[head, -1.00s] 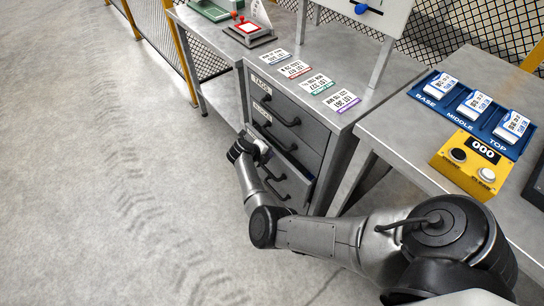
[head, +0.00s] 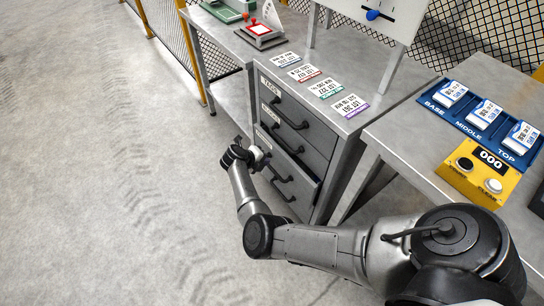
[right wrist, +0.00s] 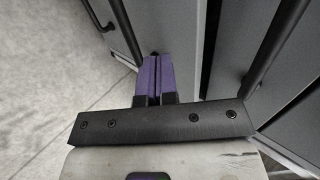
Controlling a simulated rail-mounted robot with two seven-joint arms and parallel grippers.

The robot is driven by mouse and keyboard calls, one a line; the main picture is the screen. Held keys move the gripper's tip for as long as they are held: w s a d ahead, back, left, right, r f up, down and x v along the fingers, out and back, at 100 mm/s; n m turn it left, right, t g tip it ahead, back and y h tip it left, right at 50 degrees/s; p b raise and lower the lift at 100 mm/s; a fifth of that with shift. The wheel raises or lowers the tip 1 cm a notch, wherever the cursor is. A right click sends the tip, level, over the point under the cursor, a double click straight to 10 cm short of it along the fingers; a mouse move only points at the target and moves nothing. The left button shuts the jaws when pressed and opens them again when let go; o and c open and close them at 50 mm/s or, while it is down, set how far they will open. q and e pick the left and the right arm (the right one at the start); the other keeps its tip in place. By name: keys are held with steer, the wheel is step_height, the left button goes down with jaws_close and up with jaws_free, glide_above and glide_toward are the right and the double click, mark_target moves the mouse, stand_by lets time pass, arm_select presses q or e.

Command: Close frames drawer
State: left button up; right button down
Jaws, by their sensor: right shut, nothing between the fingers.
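The grey drawer cabinet (head: 300,125) stands under the workbench, with dark bar handles and small white labels on its drawers. A lower drawer (head: 302,178) appears to stand slightly out from the cabinet front. Its label is too small or covered to read, so I cannot confirm it is the frames drawer. My right gripper (head: 262,160) is at the lower drawer fronts, left of the handles. In the right wrist view its purple fingers (right wrist: 153,78) are shut together and empty, close to a grey drawer front (right wrist: 170,35). I cannot tell whether they touch it. My left gripper is not in view.
Several label cards (head: 328,88) lie on the bench top above the drawers. A table at right holds a blue tray (head: 470,127) and a yellow button box (head: 462,178). A dark handle (right wrist: 272,45) runs right of the fingers. The floor (head: 90,200) at left is clear.

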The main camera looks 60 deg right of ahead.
steer(key=p+v, duration=0.2)
steer(key=v, duration=0.4)
steer(key=a+f+b, duration=0.5)
steer(key=f+b, duration=0.2)
steer(key=f, duration=0.2)
steer(key=g+h+b, duration=0.3)
steer(key=h+b, duration=0.2)
steer(key=h, duration=0.3)
glide_toward(290, 164)
steer(key=x, duration=0.6)
steer(key=shift+d+f, duration=0.1)
steer(key=shift+f, duration=0.2)
steer(key=shift+s+d, duration=0.15)
steer(key=shift+d, duration=0.45)
